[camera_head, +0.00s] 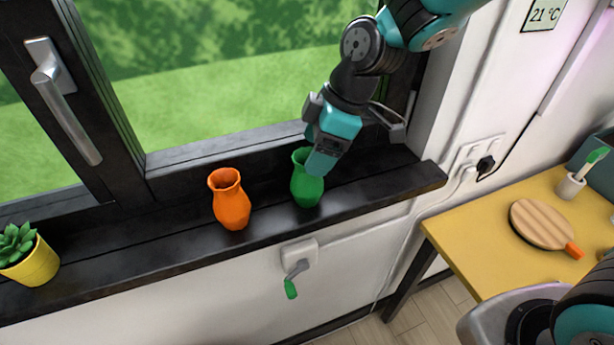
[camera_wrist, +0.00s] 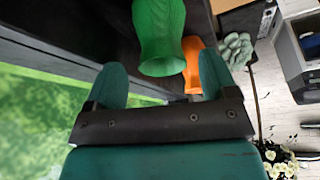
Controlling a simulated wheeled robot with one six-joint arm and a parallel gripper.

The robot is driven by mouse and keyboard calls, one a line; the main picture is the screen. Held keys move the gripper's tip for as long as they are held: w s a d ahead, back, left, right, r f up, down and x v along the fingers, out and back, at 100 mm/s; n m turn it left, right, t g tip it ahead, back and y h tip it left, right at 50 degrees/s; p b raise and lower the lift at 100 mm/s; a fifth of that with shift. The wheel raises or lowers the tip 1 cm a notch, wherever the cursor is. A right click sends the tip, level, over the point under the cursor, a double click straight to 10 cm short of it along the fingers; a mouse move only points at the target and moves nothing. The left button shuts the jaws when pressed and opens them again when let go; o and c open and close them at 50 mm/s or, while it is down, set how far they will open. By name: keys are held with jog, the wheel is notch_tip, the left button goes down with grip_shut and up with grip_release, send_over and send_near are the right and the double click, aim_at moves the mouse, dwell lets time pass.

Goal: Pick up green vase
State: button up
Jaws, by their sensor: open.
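The green vase (camera_head: 307,184) stands upright on the black window sill (camera_head: 395,182), right of an orange vase (camera_head: 230,203). My gripper (camera_head: 321,163) is at the green vase's top and hides part of its rim in the head view. In the wrist view the green vase (camera_wrist: 160,38) lies ahead of the two teal fingers (camera_wrist: 162,82), roughly in line with the gap between them. The fingers are apart with nothing held. I cannot tell whether a finger touches the vase.
A yellow pot with a succulent (camera_head: 34,263) stands at the sill's left. The dark window frame (camera_head: 215,157) rises close behind the vases. A yellow table (camera_head: 485,235) with a round wooden board (camera_head: 540,224) stands at right.

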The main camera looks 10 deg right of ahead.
aim_at(307, 180)
jog(key=shift+p+x, duration=0.55)
jog(key=shift+x, duration=1.35)
jog(key=shift+a+r, duration=0.1)
jog(key=shift+a, duration=0.05)
jog(key=c, duration=1.2)
